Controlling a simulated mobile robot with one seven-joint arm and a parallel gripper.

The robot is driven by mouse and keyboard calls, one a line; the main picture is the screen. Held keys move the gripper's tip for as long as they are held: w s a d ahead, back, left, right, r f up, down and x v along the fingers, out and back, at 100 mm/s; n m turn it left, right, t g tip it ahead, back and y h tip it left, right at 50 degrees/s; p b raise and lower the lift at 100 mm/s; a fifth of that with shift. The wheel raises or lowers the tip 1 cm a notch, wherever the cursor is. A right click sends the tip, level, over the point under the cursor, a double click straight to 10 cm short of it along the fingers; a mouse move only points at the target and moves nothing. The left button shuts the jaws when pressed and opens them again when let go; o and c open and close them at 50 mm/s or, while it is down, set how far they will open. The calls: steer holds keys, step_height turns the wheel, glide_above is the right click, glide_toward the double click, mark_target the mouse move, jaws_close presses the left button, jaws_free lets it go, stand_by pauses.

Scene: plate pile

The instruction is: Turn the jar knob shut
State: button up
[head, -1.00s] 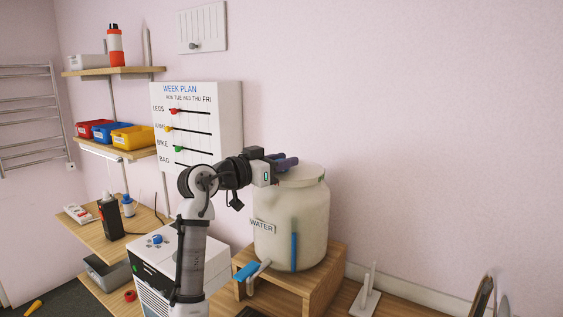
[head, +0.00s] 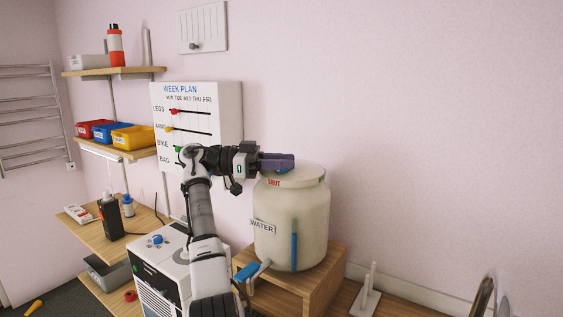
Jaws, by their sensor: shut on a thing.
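A large cream jar (head: 312,225) labelled WATER stands on a wooden stand, with a lid (head: 312,174) on top. A red SHUT mark (head: 274,183) shows at the lid's front left. My gripper (head: 284,161) reaches in from the left over the lid, with its purple-blue fingers low at the lid's top. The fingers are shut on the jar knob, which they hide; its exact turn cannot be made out. The jar also has a blue upright strip (head: 294,250) and a low tap with a blue handle (head: 246,271).
The wooden stand (head: 322,280) is on a worktop. A white week-plan board (head: 226,115) hangs behind my arm. A white box with a blue knob (head: 157,240) stands left of my arm. A white upright holder (head: 368,295) is right of the stand. The wall right of the jar is clear.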

steer(key=shift+f+m+g, duration=0.1)
steer(key=shift+m+g, duration=0.5)
steer(key=shift+g, duration=0.4)
steer(key=o, duration=0.9)
steer(key=shift+o, duration=0.2)
steer(key=shift+a, duration=0.1)
